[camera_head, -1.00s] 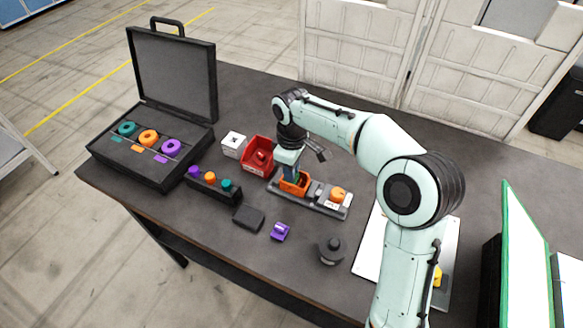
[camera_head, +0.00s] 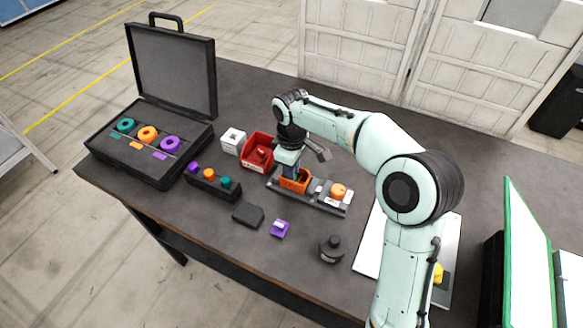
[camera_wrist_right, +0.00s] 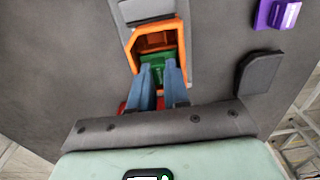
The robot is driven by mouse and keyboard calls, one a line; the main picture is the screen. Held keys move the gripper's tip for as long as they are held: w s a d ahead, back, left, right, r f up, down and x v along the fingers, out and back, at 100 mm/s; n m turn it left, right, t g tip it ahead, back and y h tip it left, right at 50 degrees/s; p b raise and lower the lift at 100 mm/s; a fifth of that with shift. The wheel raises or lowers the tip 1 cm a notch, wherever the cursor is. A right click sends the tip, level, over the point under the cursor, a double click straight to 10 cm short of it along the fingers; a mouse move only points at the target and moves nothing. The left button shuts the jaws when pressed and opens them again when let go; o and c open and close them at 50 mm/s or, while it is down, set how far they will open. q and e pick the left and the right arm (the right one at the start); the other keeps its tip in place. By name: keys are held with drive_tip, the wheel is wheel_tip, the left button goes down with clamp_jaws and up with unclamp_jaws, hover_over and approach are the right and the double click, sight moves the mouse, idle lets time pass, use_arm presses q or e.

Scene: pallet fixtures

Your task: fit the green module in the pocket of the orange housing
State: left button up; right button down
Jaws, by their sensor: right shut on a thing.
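The orange housing (camera_head: 297,184) sits at the left end of a grey rail-like fixture on the table. In the right wrist view the open-topped orange housing (camera_wrist_right: 180,37) surrounds a green module (camera_wrist_right: 155,62). My right gripper (camera_head: 290,172) points down over the housing. In the wrist view its two blue-grey fingers (camera_wrist_right: 160,72) are shut on the green module, at the housing's pocket. I cannot tell how deep the module sits. The fingers hide part of it, and in the head view the module is hidden. My left gripper is not in view.
A grey fixture (camera_head: 318,197) carries a round orange part (camera_head: 338,191). Near it are a red bin (camera_head: 257,153), a white box (camera_head: 233,141), a purple block (camera_head: 280,229), a dark block (camera_head: 248,214) and a dark knobbed cylinder (camera_head: 331,249). An open case (camera_head: 120,165) stands left.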

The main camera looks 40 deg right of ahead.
drive_tip(key=c, duration=1)
unclamp_jaws()
drive_tip(key=shift+c, duration=1.3)
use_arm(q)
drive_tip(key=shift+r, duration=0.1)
use_arm(e)
drive_tip(key=shift+r, duration=0.1)
drive_tip(key=shift+r+p, duration=1.15)
drive_tip(key=shift+r, duration=0.4)
drive_tip(key=shift+r+p, duration=1.45)
drive_tip(key=shift+r, duration=0.9)
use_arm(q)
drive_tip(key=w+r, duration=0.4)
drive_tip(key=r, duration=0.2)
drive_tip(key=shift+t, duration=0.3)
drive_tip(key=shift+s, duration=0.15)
